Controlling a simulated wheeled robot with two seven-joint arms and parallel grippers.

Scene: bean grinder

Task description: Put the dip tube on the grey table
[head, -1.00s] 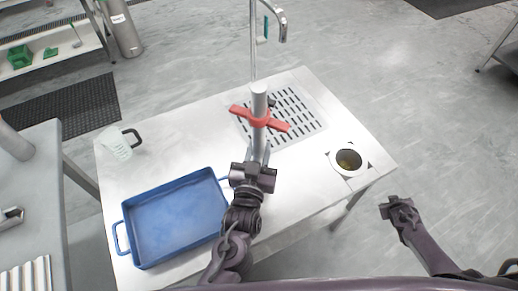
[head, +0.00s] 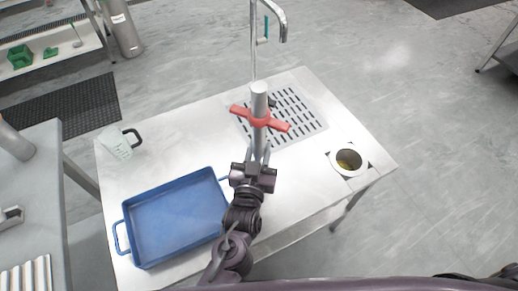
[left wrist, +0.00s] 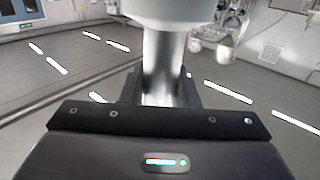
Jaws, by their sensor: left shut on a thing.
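A pale grey tube with a red wing-shaped piece (head: 259,100), which I take to be the dip tube, stands roughly upright over the steel table (head: 290,190). My left gripper (head: 258,158) is shut on its lower shaft. In the left wrist view the metal shaft (left wrist: 164,65) rises between my fingers, under a wide pale part. I cannot tell whether its lower end touches the table. A grey table (head: 35,170) is at the far left of the head view. My right gripper is out of view.
A blue tray (head: 175,220) sits left of my left arm. A clear jug (head: 118,143) with a black handle stands behind it. A drain grate (head: 290,112) with a tap (head: 281,30) is at the back. A round container (head: 348,160) is at the right.

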